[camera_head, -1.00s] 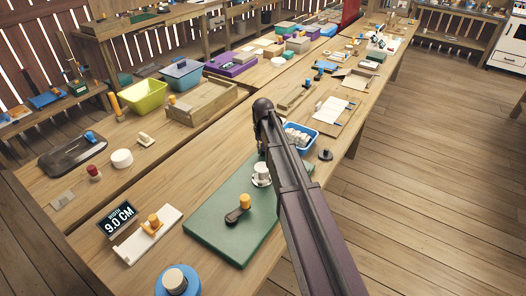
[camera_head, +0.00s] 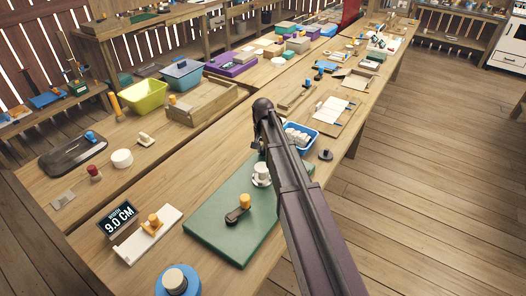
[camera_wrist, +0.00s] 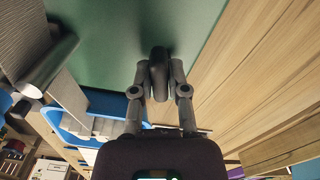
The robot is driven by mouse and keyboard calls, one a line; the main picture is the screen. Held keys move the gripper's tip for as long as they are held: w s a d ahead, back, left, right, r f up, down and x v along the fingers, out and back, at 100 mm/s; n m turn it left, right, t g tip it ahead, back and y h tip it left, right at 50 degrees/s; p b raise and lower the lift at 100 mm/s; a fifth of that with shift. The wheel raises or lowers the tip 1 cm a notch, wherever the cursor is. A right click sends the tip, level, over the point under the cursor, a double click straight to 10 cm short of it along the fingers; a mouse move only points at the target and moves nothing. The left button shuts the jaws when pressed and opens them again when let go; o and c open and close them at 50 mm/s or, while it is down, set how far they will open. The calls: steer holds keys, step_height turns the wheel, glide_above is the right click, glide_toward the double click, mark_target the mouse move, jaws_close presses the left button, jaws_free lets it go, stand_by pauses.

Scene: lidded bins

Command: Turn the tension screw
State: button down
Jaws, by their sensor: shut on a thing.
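The green board (camera_head: 215,235) lies on the bench and carries a dark crank (camera_head: 236,216) with an orange knob (camera_head: 244,201) and a white spool (camera_head: 262,172). My gripper (camera_wrist: 159,75) is over the board's far end, mostly hidden by my arm in the head view. In the wrist view its two fingers are shut on a dark rounded knob (camera_wrist: 159,88), which appears to be the tension screw, against the green board. The screw's shaft and how far it is turned cannot be seen.
A blue bin (camera_head: 317,142) with pale things stands just beyond the board, and a dark knob-like piece (camera_head: 325,155) is right of it. A sign reading 9.0 CM (camera_head: 119,219) and a white slide gauge (camera_head: 148,236) stand left. A blue round piece (camera_head: 190,287) is near the front.

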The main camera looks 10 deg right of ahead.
mark_target(263, 147)
steer(key=shift+m, duration=2)
steer(key=c, duration=0.8)
jaws_free()
steer(key=shift+o, duration=0.2)
steer(key=shift+r+p, duration=2.55)
